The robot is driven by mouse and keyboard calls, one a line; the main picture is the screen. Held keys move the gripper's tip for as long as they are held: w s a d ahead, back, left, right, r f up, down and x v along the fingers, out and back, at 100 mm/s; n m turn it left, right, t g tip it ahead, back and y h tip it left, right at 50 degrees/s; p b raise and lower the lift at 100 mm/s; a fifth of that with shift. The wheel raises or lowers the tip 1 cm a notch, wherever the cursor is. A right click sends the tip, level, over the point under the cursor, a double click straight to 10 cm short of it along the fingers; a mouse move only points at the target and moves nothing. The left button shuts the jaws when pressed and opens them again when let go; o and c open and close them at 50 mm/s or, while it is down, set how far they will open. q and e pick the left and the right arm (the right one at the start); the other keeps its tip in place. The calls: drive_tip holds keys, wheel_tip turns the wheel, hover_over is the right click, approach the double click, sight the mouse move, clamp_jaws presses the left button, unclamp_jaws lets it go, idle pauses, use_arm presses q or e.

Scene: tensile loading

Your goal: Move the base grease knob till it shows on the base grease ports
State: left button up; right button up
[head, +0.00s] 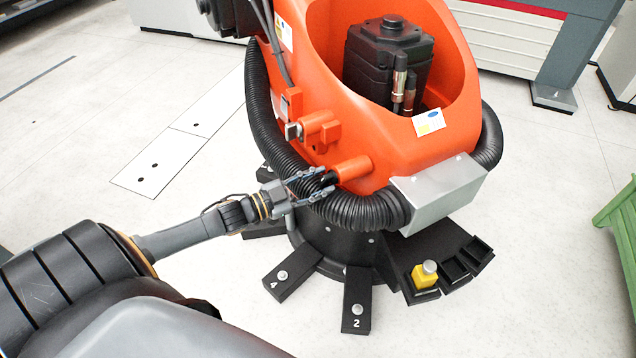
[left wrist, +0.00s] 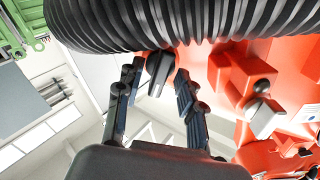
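A black knob-like piece (head: 329,178) sits at the end of a short orange cylinder (head: 353,168) on the big orange robot arm. I take it for the base grease knob, but cannot be sure. In the left wrist view the black piece (left wrist: 160,70) stands between my fingertips, with a gap visible on at least the right side. My left gripper (head: 318,186) is open, its two fingers reaching toward this piece; they also show in the left wrist view (left wrist: 156,88). A second orange fitting (head: 318,128) with a grey end is above. My right gripper is not in view.
A thick black ribbed hose (head: 350,212) curves close below my left fingers. The black base has numbered feet (head: 356,310) and a tray-like row (head: 450,262) with a yellow block (head: 424,275). A grey box (head: 438,192) is at right. The pale floor (head: 540,250) is open.

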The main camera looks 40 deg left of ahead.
use_arm(q)
clamp_jaws()
drive_tip(key=shift+m, duration=0.4)
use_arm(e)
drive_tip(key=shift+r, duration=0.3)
use_arm(q)
drive_tip(key=shift+p, duration=0.45)
drive_tip(key=m+p, duration=0.1)
drive_tip(key=m, duration=0.3)
drive_tip(key=shift+m, duration=0.3)
drive_tip(key=shift+m+p, duration=0.4)
drive_tip(key=shift+m, duration=0.7)
drive_tip(key=shift+f+m, duration=0.1)
drive_tip(key=shift+m, duration=0.8)
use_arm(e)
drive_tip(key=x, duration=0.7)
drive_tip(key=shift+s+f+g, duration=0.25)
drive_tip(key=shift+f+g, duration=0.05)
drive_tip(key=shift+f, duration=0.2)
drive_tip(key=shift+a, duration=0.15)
